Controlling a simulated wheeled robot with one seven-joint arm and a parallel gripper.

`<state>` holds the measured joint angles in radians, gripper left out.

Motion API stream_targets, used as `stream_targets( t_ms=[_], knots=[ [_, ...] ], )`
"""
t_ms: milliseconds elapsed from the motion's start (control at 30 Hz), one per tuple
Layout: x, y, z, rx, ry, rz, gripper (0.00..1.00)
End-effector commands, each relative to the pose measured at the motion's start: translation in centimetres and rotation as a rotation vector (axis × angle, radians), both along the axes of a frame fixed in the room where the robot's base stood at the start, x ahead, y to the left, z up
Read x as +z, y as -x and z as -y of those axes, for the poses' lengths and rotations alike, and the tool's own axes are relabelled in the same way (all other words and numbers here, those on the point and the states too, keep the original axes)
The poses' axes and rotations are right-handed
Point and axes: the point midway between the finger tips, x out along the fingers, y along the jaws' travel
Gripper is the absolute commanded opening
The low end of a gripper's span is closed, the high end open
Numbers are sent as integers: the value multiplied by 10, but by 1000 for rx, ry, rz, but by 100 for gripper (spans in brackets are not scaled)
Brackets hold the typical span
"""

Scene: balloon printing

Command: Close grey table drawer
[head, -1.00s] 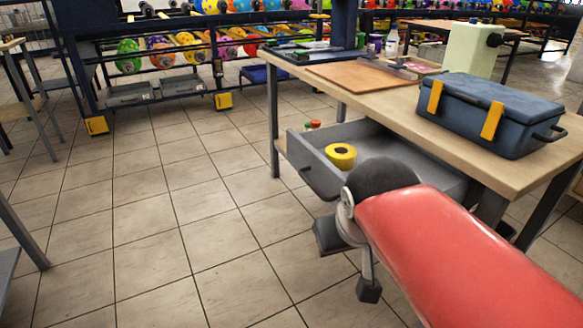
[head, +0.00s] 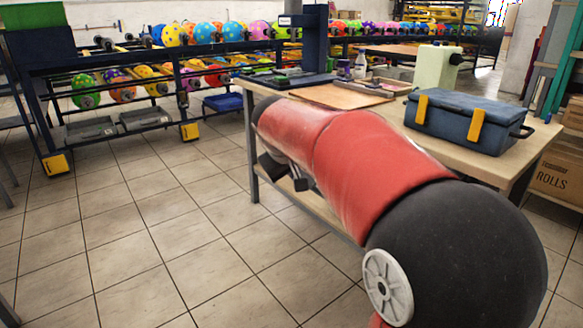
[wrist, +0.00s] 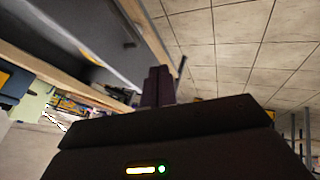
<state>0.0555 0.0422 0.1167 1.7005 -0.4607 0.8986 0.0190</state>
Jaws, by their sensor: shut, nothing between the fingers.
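The table (head: 392,108) has a light wooden top and grey legs. Its grey drawer is hidden behind my red and black arm in the head view, so I cannot tell there how far out it is. In the wrist view a grey panel (wrist: 85,25) with a small dark bar shows at the upper left, beside wooden strips; it looks like the drawer. My gripper (wrist: 158,86) has its fingers together, empty, close to the grey panel; contact is unclear. In the head view my gripper (head: 285,175) is low in front of the table, partly hidden by my arm.
A blue toolbox (head: 465,122), a pale green canister (head: 436,68) and a brown board (head: 340,96) are on the tabletop. A rack of colourful balloons (head: 120,85) stands behind at left. Cardboard boxes (head: 557,175) are at right. Tiled floor at left is clear.

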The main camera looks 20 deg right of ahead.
Motion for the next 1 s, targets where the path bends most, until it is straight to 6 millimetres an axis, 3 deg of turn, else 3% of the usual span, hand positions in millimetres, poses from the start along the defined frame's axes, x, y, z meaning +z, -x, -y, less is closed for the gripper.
stream_targets(
  t_ms=[233,500,1000],
  knots=[
    [-45,-27,18,-3,-1,-4,0],
    [-40,-37,50,-2,-1,-1,0],
    [-39,-39,55,-2,-1,0,0]
  ],
)
